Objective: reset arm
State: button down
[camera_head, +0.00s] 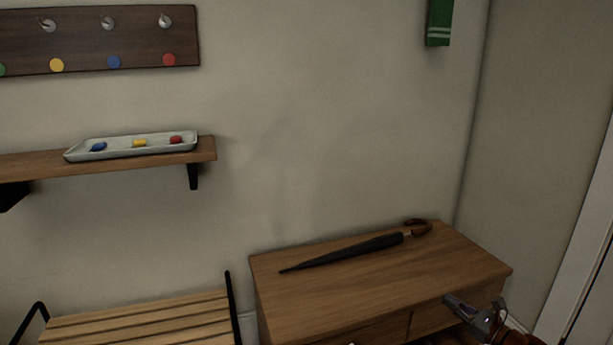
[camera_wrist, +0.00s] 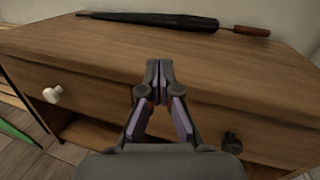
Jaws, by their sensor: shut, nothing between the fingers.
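My gripper (camera_head: 447,300) shows at the lower right of the head view, in front of the wooden cabinet (camera_head: 330,290). In the wrist view my gripper (camera_wrist: 159,66) is shut, with its fingertips together and nothing between them. The fingers point toward the cabinet (camera_wrist: 120,52), over its front edge in the picture. Whether they touch the wood I cannot tell. A dark folded umbrella (camera_head: 350,250) with a brown curved handle lies on the cabinet top, beyond my gripper. It also shows at the top of the wrist view (camera_wrist: 160,19).
The cabinet front has a white knob (camera_wrist: 53,94) and a dark knob (camera_wrist: 232,142). A slatted bench (camera_head: 140,322) stands left. A wall shelf (camera_head: 208,151) holds a tray (camera_head: 75,154) with coloured pieces. A hook rack (camera_head: 130,40) and green cloth (camera_head: 439,20) hang above.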

jog(key=s+a+r+n+g+y+p, duration=0.2)
jog(key=a+r+n+g+y+p, duration=0.6)
jog(key=a+r, duration=1.1)
jog(key=s+a+r+n+g+h+p, duration=0.4)
jog(key=s+a+r+n+g+p, duration=0.3)
jog(key=s+a+r+n, duration=0.6)
jog(key=s+a+r+n+g+h+p, duration=0.2)
jog(key=s+a+r+h+p, duration=0.15)
jog(key=s, duration=0.45)
jog(key=s+a+r+n+g+h+p, duration=0.1)
jog(key=s+a+r+h+p, duration=0.15)
jog(key=s+p, duration=0.4)
jog(key=s+d+r+n+h+p, duration=0.2)
jog(key=s+d+r+h+p, duration=0.1)
jog(key=s+d, duration=0.4)
jog(key=s+d+r+n+h+p, duration=0.2)
jog(key=s+d+r+h+p, duration=0.2)
jog(key=s+d, duration=0.3)
jog(key=shift+s+h+p, duration=0.4)
jog(key=shift+s+p, duration=0.2)
